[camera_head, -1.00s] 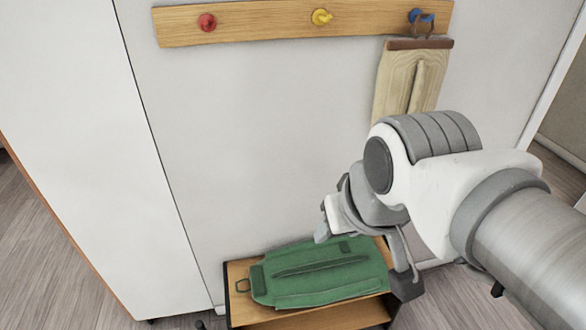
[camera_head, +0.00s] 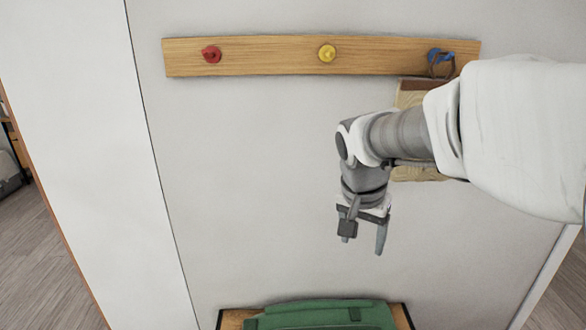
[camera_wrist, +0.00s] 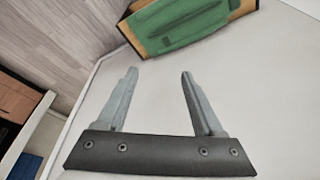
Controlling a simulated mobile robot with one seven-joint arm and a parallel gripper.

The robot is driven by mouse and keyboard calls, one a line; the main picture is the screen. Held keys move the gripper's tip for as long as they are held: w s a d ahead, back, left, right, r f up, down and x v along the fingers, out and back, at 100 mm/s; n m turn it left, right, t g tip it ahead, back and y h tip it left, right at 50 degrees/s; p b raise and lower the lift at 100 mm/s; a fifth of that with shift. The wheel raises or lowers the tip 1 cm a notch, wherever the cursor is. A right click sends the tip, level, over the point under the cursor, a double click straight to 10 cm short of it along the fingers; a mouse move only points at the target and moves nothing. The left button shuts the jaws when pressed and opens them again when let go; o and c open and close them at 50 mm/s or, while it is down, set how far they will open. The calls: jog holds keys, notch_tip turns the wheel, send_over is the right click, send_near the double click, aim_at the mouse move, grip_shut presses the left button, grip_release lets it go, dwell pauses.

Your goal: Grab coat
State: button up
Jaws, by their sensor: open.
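A folded green coat (camera_head: 322,315) lies on top of a small wooden bench at the bottom of the head view. It also shows at the top of the wrist view (camera_wrist: 180,24), beyond my fingertips. My gripper (camera_head: 363,240) points down, open and empty, in front of the wall and above the coat, with a clear gap between them. In the wrist view my gripper (camera_wrist: 160,75) has its two fingers spread with nothing between them. A beige item (camera_head: 418,172), perhaps another coat, hangs from the blue hook and is mostly hidden behind my arm.
A wooden rail (camera_head: 270,55) on the wall carries a red hook (camera_head: 211,54), a yellow hook (camera_head: 327,53) and a blue hook (camera_head: 447,55). The red and yellow hooks are empty. A white panel (camera_head: 80,120) stands at the left. The bench (camera_head: 231,320) sits against the wall.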

jog(key=w+f+m+g+b, duration=0.1)
jog(key=w+f+m+b, duration=0.25)
jog(key=w+f, duration=0.6)
jog(key=m+g+y+b, duration=0.2)
jog(key=m+b, duration=0.5)
jog(key=m, duration=0.1)
send_over(328, 328)
notch_tip(328, 328, down, 27)
jog(key=f+b, duration=0.1)
jog(key=f, duration=0.3)
jog(key=f+b, duration=0.1)
jog(key=f, duration=0.3)
jog(key=f+b, duration=0.1)
jog(key=f, duration=0.3)
jog(key=shift+w+d+f+b, duration=0.1)
jog(key=shift+w+d+b, duration=0.05)
jog(key=shift+w+b, duration=0.2)
jog(key=f, duration=0.1)
jog(key=f+b, duration=0.1)
jog(key=f, duration=0.1)
jog(key=f+b, duration=0.1)
jog(key=shift+s+f, duration=0.3)
jog(key=shift+s, duration=0.05)
jog(key=shift+f, duration=0.6)
jog(key=shift+f+b, duration=0.1)
jog(key=shift+b, duration=0.25)
grip_shut()
